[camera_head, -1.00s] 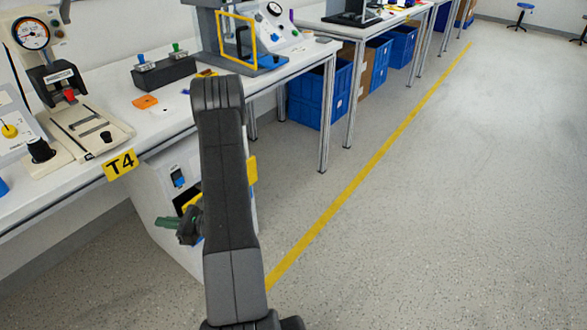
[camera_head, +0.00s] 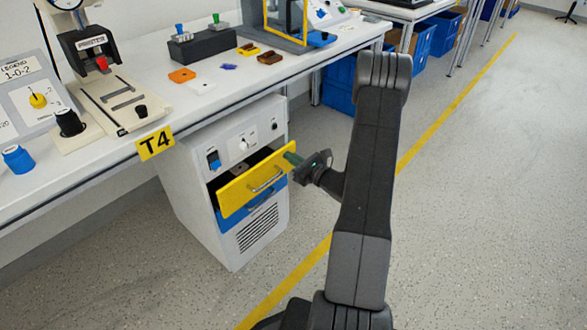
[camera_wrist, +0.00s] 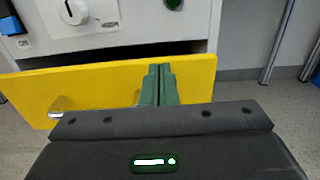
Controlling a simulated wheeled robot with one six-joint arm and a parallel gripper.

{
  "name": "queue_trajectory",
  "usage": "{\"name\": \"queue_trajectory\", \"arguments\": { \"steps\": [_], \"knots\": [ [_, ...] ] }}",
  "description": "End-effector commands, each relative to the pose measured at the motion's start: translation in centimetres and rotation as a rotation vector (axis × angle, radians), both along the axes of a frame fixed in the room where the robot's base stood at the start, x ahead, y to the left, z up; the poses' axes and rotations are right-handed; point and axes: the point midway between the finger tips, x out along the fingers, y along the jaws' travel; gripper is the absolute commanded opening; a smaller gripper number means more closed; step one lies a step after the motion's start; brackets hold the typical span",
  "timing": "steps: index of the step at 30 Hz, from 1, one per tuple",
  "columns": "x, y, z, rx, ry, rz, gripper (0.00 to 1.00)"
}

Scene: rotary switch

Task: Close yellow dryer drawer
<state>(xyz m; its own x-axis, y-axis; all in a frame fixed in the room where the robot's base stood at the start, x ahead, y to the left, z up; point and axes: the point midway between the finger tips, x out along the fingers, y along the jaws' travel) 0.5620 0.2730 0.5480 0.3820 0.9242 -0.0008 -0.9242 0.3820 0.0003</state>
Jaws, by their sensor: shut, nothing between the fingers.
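The yellow dryer drawer (camera_head: 238,191) stands open, its front pulled out from the white dryer (camera_head: 245,240) under the bench. A dark gap shows above and behind the front, and a metal handle (camera_head: 266,180) is on its face. In the wrist view the yellow front (camera_wrist: 95,85) spans most of the picture, with part of the handle (camera_wrist: 58,112) at lower left. My gripper (camera_head: 291,157) is shut and empty, its green fingers pointing at the right part of the front. In the wrist view the fingertips (camera_wrist: 160,70) overlap the front's upper edge; I cannot tell whether they touch.
A blue drawer front (camera_head: 240,208) sits below the yellow one. Dryer controls include a white knob (camera_wrist: 73,11). The white bench (camera_head: 120,150) with a T4 label overhangs the dryer. Open floor (camera_head: 470,210) lies to the right.

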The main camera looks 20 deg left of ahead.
Motion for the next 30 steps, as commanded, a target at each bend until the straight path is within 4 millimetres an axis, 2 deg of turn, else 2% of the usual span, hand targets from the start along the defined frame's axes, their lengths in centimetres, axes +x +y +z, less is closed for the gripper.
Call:
{"name": "queue_trajectory", "arguments": {
  "steps": [5, 17, 26, 30],
  "knots": [
    [0.5, 1.1, 0.0, 0.001, -0.002, 0.0, 0.0],
    [0.6, 1.3, 0.0, 0.001, -0.001, 0.0, 0.0],
    [2.2, 5.4, -0.1, 0.0, -0.002, 0.003, 0.0],
    [2.5, 5.9, 0.0, 0.001, 0.0, -0.001, 0.0]
  ]
}}
